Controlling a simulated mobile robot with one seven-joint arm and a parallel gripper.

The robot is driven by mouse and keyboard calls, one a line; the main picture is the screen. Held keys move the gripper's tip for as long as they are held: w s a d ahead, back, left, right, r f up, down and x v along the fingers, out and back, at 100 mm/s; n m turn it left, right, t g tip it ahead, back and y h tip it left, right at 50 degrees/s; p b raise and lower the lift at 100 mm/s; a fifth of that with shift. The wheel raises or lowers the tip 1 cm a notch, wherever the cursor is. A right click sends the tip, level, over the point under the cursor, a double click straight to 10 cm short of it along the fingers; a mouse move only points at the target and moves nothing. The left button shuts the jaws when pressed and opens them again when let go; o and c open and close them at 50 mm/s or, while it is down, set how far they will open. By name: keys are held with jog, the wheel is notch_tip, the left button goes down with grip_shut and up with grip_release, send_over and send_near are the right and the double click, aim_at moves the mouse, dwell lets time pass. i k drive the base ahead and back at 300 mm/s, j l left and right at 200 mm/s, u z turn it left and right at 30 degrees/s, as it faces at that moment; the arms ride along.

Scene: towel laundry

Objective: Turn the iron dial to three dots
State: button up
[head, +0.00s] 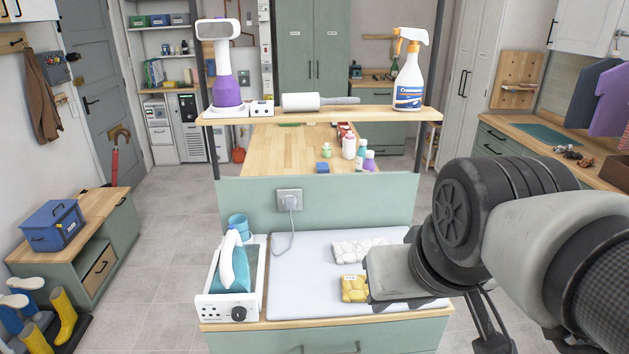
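The iron (235,262), white with a teal body, rests in a white station (216,303) at the left end of the worktop. A black round dial (239,314) is on the station's front panel, right of some small dark marks. The dial's pointer and the dot marks are too small to read. My arm reaches in from the right, well to the right of the dial, over the right end of the ironing surface (300,300). My gripper's fingers cannot be made out, and dark parts below the wrist run to the bottom edge.
A yellow cloth (354,289) and a white patterned cloth (357,250) lie on the ironing surface. A blue cup (238,226) stands behind the iron. A cord hangs from a wall socket (289,198). A shelf (300,115) with a steamer and spray bottle spans above.

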aim_at(238, 313)
jog(key=u, duration=0.95)
jog(key=k, duration=0.15)
